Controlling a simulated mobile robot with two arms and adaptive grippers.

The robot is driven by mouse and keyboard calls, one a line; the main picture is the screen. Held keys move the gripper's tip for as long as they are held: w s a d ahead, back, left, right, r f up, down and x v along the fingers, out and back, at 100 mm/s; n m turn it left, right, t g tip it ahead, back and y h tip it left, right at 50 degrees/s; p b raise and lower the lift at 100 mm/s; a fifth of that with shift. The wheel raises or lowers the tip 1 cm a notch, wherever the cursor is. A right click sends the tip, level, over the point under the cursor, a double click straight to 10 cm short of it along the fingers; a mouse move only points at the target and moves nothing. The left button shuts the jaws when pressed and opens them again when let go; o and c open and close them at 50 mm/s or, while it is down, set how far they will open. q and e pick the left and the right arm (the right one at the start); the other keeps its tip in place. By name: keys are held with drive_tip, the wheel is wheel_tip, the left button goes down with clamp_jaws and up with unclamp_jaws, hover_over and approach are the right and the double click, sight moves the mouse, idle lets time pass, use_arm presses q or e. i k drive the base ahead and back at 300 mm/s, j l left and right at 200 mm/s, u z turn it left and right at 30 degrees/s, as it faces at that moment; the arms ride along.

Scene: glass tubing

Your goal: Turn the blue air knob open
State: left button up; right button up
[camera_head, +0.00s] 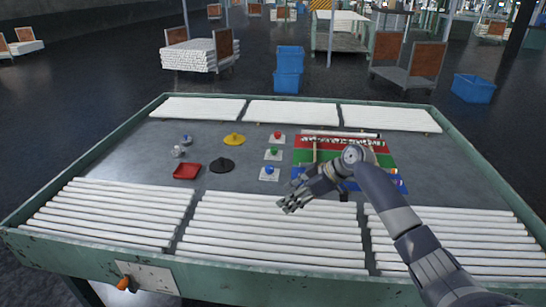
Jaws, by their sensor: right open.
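The blue knob (269,170) sits on a small white plate on the grey table top, lowest in a short column of three knobs. A green knob (273,152) and a red knob (277,134) stand on like plates above it. My right gripper (288,204) is open and empty, just below and a little right of the blue knob's plate in the picture, apart from it. Its arm reaches in from the lower right. My left gripper is not in view.
White tubes (270,228) lie in rows along the near edge, with more stacks along the far edge. A red dish (187,171), a black disc (221,166) and a yellow disc (234,139) lie left of the knobs. Red, green and blue strips lie right, partly behind my arm.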

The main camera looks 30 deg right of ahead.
sight(268, 169)
drive_tip(key=i+l, duration=1)
drive_tip(key=i, duration=0.1)
